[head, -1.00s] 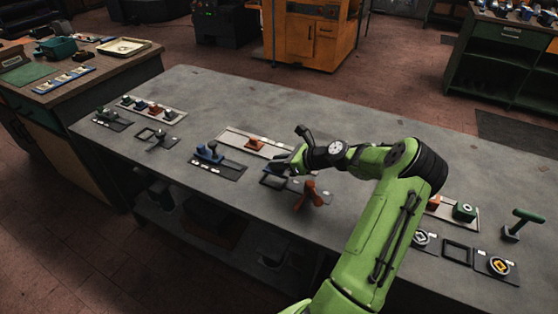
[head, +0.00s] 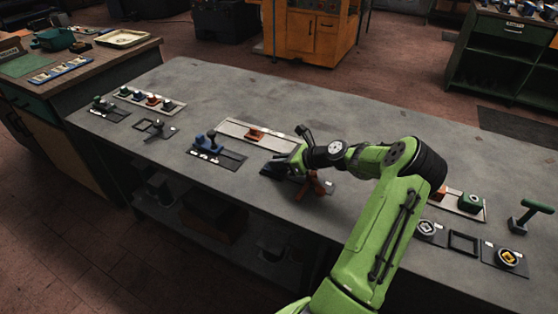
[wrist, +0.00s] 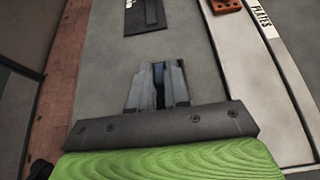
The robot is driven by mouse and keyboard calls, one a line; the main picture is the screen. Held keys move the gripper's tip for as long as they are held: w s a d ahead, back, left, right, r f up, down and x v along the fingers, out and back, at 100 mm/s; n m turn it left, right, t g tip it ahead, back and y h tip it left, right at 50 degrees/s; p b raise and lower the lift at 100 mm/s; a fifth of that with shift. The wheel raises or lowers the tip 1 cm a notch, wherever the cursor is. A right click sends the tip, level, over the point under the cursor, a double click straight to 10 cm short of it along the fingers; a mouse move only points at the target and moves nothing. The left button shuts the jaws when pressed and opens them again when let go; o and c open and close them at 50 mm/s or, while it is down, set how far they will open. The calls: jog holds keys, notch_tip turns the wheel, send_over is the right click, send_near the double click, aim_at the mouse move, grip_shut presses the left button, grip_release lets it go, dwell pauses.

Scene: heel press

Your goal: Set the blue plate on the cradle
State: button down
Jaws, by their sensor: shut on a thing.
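My gripper (head: 281,166) is shut on the blue plate and holds it low at the middle of the bench, beside a red lever tool (head: 313,187). In the wrist view my gripper (wrist: 158,88) shows its two fingers close together with a thin strip of the blue plate (wrist: 158,72) between them. Most of the plate is hidden by the fingers. The black square frame that looks like the cradle is covered by my gripper in the head view. I cannot tell whether the plate touches it.
A pale tray (head: 232,129) labelled for plates lies behind my gripper with an orange plate (head: 254,134) on it. Another black frame (head: 464,243) and a green-handled tool (head: 530,212) are at the right.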

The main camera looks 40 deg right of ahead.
jog(key=shift+f, duration=0.3)
jog(key=c, duration=1)
grip_release()
jog(key=p+v, duration=0.5)
jog(key=v, duration=1)
jog(key=shift+s+d+r, duration=0.1)
jog(key=shift+s, duration=0.25)
